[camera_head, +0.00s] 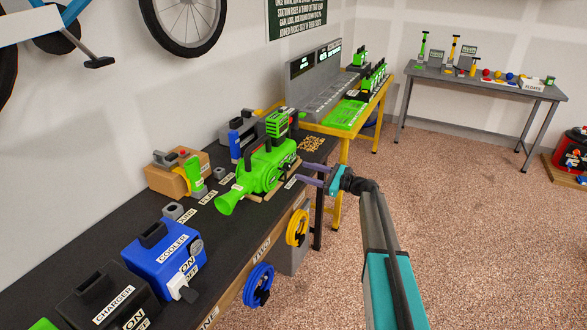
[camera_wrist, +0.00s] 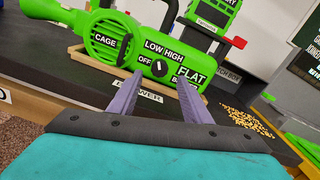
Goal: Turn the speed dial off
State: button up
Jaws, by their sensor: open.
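The green leaf blower (camera_head: 262,170) rests on a wooden stand on the black workbench. In the wrist view its body (camera_wrist: 118,22) shows the small round black speed dial (camera_wrist: 159,69). The labels OFF, LOW and HIGH sit around the dial, OFF on its left and LOW and HIGH above. I cannot tell surely which label its mark points to. My gripper (camera_head: 300,173) is open and empty, to the right of the blower. In the wrist view its two purple fingers (camera_wrist: 160,80) point toward the dial, one on each side, apparently not touching it.
A blue cooler box (camera_head: 165,260) and a black charger box (camera_head: 105,297) stand on the near bench. A yellow-legged table (camera_head: 343,150) adjoins the far end. Open carpet (camera_head: 480,230) lies to the right.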

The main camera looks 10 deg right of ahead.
aim_at(290, 167)
jog(key=shift+p+x, duration=0.45)
jog(key=shift+x, duration=2.15)
